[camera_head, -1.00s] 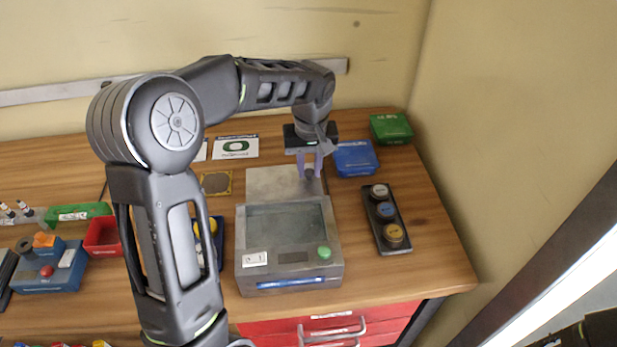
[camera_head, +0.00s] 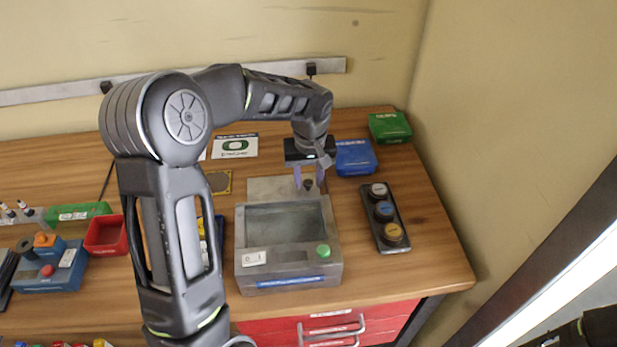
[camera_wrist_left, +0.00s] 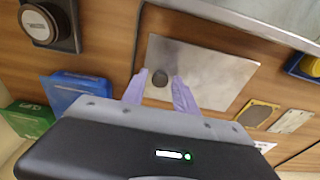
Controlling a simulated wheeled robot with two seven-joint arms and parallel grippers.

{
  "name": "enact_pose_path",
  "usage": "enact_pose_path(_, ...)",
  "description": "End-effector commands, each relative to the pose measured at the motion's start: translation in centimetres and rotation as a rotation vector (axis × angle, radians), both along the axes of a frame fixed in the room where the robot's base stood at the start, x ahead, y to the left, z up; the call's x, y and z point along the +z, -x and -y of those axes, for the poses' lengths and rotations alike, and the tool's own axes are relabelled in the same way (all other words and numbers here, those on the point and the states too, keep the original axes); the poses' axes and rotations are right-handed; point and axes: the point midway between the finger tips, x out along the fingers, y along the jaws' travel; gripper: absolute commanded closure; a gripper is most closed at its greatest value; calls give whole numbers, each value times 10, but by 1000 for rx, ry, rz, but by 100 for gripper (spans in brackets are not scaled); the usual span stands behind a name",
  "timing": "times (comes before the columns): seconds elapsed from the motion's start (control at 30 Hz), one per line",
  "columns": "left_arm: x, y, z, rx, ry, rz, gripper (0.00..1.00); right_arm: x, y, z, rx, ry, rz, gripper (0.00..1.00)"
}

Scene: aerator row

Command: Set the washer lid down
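The washer lid (camera_head: 262,187) is a flat grey metal plate with a dark round knob (camera_head: 308,185). It lies flat on the wooden table just behind the grey washer (camera_head: 240,233), whose top is an open basin. In the left wrist view the lid (camera_wrist_left: 212,75) shows almost whole, with its knob (camera_wrist_left: 160,78). My left gripper (camera_head: 309,180) is at the knob with its purple fingers spread. In the left wrist view the fingers (camera_wrist_left: 159,92) stand apart, with gaps to the knob. My right gripper is not in view.
A blue box (camera_head: 356,158) and a green box (camera_head: 390,127) stand behind, to the right. A strip with three round buttons (camera_head: 396,218) lies right of the washer. A red tray (camera_head: 106,236) and a blue switch box (camera_head: 48,272) are at the left.

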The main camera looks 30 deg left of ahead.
Motion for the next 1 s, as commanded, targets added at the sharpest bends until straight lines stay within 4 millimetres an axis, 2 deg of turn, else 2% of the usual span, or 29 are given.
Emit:
enact_pose_path(0.1,0,0,0,0,0,0,56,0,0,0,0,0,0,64)
enact_pose_path(0.37,1,0,0,0,0,0,56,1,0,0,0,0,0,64)
enact_pose_path(0.53,11,0,1,1,-1,3,56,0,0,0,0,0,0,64)
enact_pose_path(0.67,30,2,3,0,0,4,56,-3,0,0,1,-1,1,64)
enact_pose_path(1.0,98,8,8,-1,0,4,56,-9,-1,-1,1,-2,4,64)
